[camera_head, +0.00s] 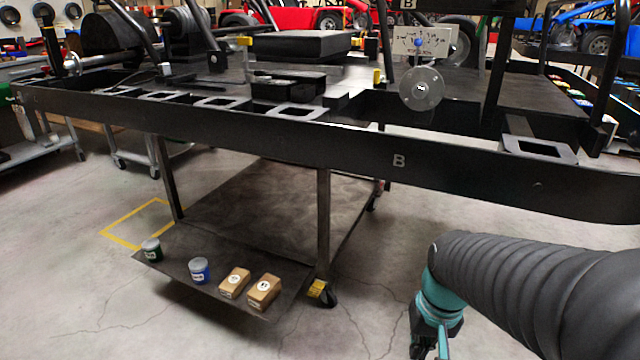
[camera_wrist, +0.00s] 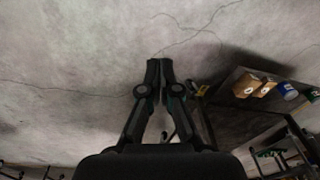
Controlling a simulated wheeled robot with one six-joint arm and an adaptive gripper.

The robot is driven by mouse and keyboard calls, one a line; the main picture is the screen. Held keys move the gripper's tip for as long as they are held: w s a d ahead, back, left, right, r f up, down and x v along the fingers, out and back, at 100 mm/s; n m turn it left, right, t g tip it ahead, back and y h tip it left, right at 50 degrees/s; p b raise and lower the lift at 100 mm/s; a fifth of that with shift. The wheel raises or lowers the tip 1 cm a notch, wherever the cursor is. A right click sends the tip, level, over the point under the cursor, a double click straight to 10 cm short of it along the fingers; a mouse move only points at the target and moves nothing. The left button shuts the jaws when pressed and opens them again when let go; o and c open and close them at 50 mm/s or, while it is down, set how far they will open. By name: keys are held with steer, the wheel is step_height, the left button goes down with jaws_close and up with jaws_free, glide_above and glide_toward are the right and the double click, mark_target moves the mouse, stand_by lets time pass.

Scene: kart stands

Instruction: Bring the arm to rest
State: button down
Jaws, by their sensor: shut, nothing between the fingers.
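My arm (camera_head: 540,285) reaches in from the right edge in the head view, in a ribbed dark sleeve. Its teal and black wrist hangs down at the lower right, in front of the kart stand and apart from it. My gripper (camera_wrist: 160,66) shows in the wrist view with its two black fingers together, shut and empty, over bare concrete floor. In the head view the fingertips are cut off by the bottom edge.
The black kart stand (camera_head: 450,168), marked B, spans the view. Its lower shelf (camera_head: 215,240) bears a green-and-white tub (camera_head: 151,250), a blue tub (camera_head: 199,270) and two cardboard boxes (camera_head: 235,283) (camera_head: 264,291). A caster (camera_head: 328,296) stands near the shelf. Floor before the stand is clear.

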steer(key=s+a+r+n+t+p, duration=0.1)
steer(key=s+r+t, duration=0.3)
steer(key=r, duration=0.8)
steer(key=shift+s+a+r+t+p, duration=0.2)
steer(key=shift+s+t+p, duration=0.2)
steer(key=shift+s+p, duration=0.2)
